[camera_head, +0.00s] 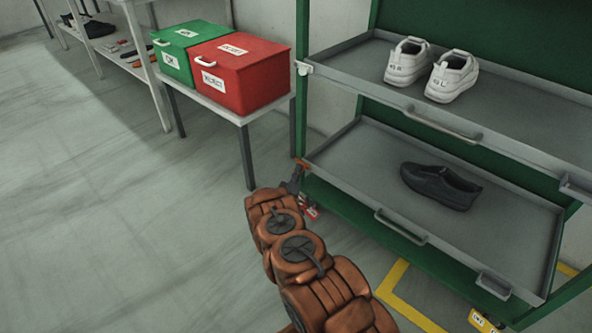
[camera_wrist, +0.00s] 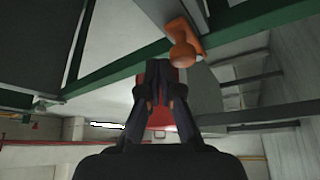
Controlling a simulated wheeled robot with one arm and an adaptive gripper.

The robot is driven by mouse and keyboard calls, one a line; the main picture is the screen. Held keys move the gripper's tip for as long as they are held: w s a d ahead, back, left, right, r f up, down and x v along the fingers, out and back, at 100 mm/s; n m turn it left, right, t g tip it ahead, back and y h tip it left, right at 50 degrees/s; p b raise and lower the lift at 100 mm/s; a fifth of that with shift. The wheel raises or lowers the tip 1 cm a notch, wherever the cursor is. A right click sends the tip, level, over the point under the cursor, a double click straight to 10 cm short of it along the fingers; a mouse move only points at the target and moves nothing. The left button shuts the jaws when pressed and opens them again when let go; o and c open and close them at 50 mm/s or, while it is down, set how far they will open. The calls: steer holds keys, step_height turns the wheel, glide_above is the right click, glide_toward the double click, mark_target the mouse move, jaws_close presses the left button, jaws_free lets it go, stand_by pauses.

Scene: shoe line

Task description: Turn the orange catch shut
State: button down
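The orange catch (camera_wrist: 183,45) shows in the wrist view just above and to the right of my fingertips, against a green rack rail. In the head view, a small part of the orange catch (camera_head: 302,163) shows at the left front corner of the rack's lower tray (camera_head: 350,150). My gripper (camera_wrist: 160,70) has its dark fingertips drawn together, with nothing seen between them. In the head view my gripper (camera_head: 295,178) is just below the catch. I cannot tell whether the fingertips touch it.
A dark shoe (camera_head: 440,186) lies on the lower tray; white shoes (camera_head: 450,76) stand on the upper tray (camera_head: 345,62). A red box (camera_head: 242,75) and a green box (camera_head: 185,45) sit on a table left of the rack. The floor at left is clear.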

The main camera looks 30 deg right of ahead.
steer(key=s+a+f+p, duration=0.1)
steer(key=s+a+p, duration=0.1)
steer(key=a, duration=0.7)
steer(key=shift+a, duration=0.25)
stand_by(0.4)
